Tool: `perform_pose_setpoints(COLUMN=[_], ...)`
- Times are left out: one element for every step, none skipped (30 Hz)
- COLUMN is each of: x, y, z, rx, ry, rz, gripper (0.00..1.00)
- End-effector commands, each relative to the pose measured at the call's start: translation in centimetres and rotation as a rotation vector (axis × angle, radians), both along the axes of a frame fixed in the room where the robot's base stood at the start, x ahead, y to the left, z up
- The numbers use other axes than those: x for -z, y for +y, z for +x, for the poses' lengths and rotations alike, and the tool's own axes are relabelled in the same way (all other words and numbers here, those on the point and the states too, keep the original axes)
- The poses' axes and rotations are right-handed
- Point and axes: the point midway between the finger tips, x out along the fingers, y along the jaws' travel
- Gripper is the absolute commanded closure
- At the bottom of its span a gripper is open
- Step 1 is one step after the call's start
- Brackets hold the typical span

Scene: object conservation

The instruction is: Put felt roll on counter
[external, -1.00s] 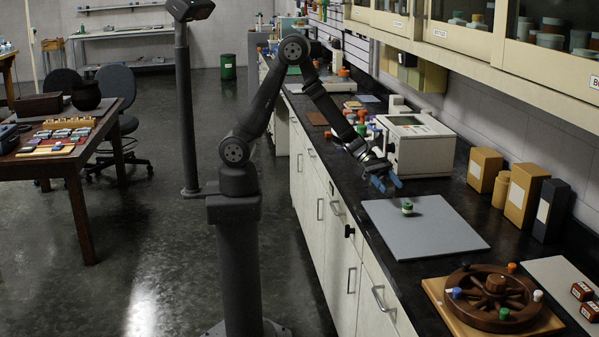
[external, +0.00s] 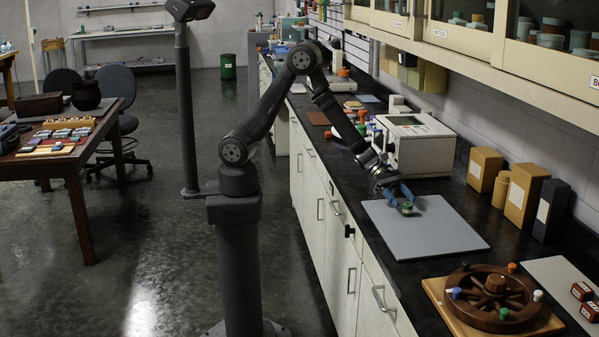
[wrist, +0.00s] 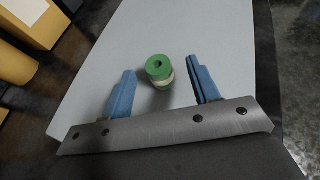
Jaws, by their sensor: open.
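The felt roll (external: 407,208) is a small roll with a green top and a pale lower part. It stands upright on a grey mat (external: 440,230) on the black counter (external: 350,214). My gripper (external: 399,196) is low over the mat at the roll. In the wrist view, the roll (wrist: 159,70) sits between and slightly ahead of the two blue fingers of my gripper (wrist: 164,84), with a gap on each side. The fingers are open and hold nothing.
A white instrument (external: 418,146) stands behind the mat by the wall. Yellow boxes (external: 524,192) and a dark box (external: 551,210) stand to the right. A wooden wheel (external: 496,297) lies on a board in front. Most of the mat is bare.

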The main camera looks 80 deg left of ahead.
Motion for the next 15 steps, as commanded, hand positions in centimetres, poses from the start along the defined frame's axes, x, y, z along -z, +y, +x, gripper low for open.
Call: perform_pose_setpoints(x=[0.1, 0.2, 0.3, 0.4, 0.5, 0.8, 1.0, 1.3, 1.5, 1.7, 1.9, 2.1, 2.2, 2.3, 2.4], y=[-0.3, -0.4, -0.5, -0.7, -0.9, -1.3, -1.6, -2.0, -2.5, -2.8, -3.2, -3.6, -3.9, -4.2, -4.4], z=[0.1, 0.2, 0.2, 0.3, 0.4, 0.6, 0.8, 1.0, 1.2, 1.4, 1.6, 1.8, 1.9, 2.0, 2.1], rx=[0.000, 0.000, 0.000, 0.000, 0.000, 0.001, 0.001, 0.001, 0.001, 0.001, 0.001, 0.001, 0.001, 0.001, 0.001], ry=[0.000, 0.000, 0.001, 0.001, 0.001, 0.002, 0.001, 0.001, 0.001, 0.002, 0.001, 0.001, 0.000, 0.000, 0.000], rz=[0.000, 0.000, 0.000, 0.000, 0.000, 0.000, 0.001, 0.001, 0.001, 0.000, 0.000, 0.000, 0.000, 0.000, 0.000], gripper=[0.45, 0.45, 0.45, 0.45, 0.45, 0.45, 0.45, 0.45, 0.45, 0.45, 0.45, 0.45, 0.45, 0.45, 0.45])
